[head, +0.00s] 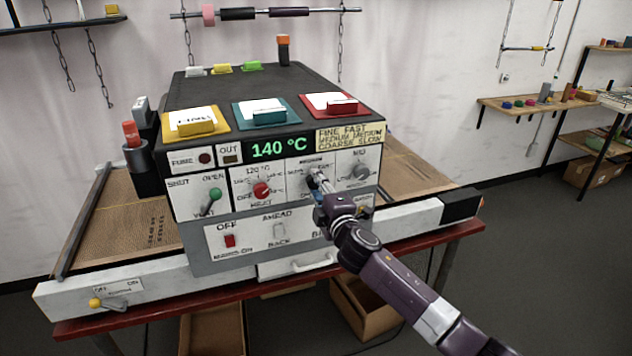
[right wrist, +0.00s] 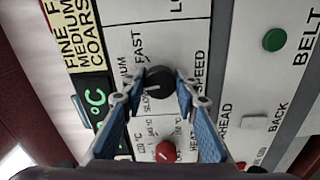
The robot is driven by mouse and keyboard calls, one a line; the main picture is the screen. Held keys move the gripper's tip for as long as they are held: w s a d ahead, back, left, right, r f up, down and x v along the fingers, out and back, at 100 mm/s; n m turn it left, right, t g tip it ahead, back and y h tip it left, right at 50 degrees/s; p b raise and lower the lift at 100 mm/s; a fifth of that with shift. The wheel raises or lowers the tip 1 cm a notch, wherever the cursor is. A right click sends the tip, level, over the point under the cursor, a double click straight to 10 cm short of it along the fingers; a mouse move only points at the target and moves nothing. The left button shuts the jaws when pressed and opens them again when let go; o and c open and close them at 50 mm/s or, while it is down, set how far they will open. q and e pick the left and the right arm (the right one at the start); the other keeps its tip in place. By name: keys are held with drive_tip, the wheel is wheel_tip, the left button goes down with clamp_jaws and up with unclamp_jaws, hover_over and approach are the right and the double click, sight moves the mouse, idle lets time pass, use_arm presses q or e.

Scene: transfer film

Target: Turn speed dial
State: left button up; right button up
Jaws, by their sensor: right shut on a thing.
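The speed dial is a black round knob (right wrist: 158,82) on a white panel, with SLOW, MEDIUM and FAST lettered around it and SPEED beside it. My right gripper (right wrist: 160,84) has its two blue fingers closed on either side of the knob. In the head view the right gripper (head: 317,181) reaches the machine's front panel and mostly hides the dial. A pale mark shows on the knob's left side in the right wrist view, but its exact setting is hard to tell. My left gripper is not in view.
Left of the speed dial is a red heat knob (head: 261,190), below the green 140 °C display (head: 278,148). A green-handled vent lever (head: 210,202) is farther left. A grey knob (head: 360,171) is close on the right. A red switch (head: 230,240) is below.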

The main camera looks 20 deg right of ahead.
drive_tip(key=shift+n+p, duration=1.7)
drive_tip(key=shift+n, duration=3.5)
drive_tip(key=shift+o, duration=0.2)
drive_tip(key=shift+f, duration=0.1)
drive_tip(key=o, duration=1.1)
drive_tip(key=shift+s, duration=0.1)
drive_tip(key=s, duration=1.2)
drive_tip(key=shift+d, duration=0.2)
drive_tip(key=shift+w, duration=0.1)
